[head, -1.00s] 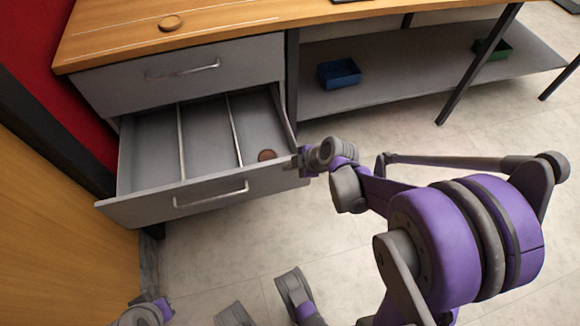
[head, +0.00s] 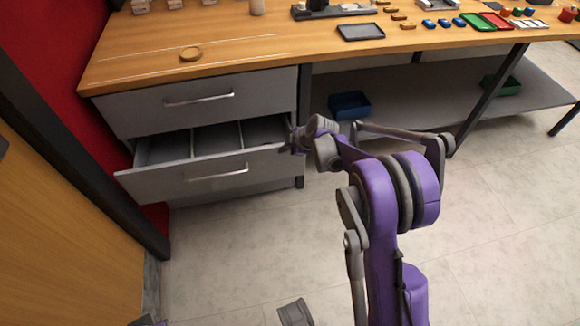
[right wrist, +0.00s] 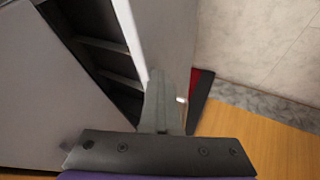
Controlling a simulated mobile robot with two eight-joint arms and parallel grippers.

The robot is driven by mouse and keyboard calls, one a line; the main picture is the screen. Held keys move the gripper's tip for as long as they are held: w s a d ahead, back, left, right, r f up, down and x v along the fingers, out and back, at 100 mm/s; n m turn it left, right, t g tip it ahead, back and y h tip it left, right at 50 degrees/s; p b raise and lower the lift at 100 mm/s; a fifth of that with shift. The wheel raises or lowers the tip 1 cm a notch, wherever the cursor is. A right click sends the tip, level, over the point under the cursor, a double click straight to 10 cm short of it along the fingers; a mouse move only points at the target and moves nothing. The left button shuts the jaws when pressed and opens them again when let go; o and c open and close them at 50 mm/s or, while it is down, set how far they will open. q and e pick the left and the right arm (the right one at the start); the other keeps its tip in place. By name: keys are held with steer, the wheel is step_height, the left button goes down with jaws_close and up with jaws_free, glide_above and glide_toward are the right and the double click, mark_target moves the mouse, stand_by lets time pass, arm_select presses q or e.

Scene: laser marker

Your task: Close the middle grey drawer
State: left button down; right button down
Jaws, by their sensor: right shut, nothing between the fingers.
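The middle grey drawer (head: 206,174) stands partly open below a shut grey drawer (head: 196,98). Its dividers and inner compartments show from above. My right gripper (head: 296,140) is shut and empty at the right end of the drawer's front panel, and it seems to touch it. In the right wrist view the shut fingers (right wrist: 162,105) lie against or close to the pale edge of the drawer front (right wrist: 165,35), with the dark compartments to the left. My left gripper cannot be made out; only small grey parts of mine show at the bottom edge.
A blue bin (head: 349,105) stands on the lower shelf (head: 410,95). The floor in front is clear.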

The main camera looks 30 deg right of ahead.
steer(key=w+d, duration=0.3)
steer(key=w, duration=0.7)
steer(key=shift+w+p, duration=0.35)
steer(key=shift+p, duration=0.1)
steer(key=shift+a, duration=0.1)
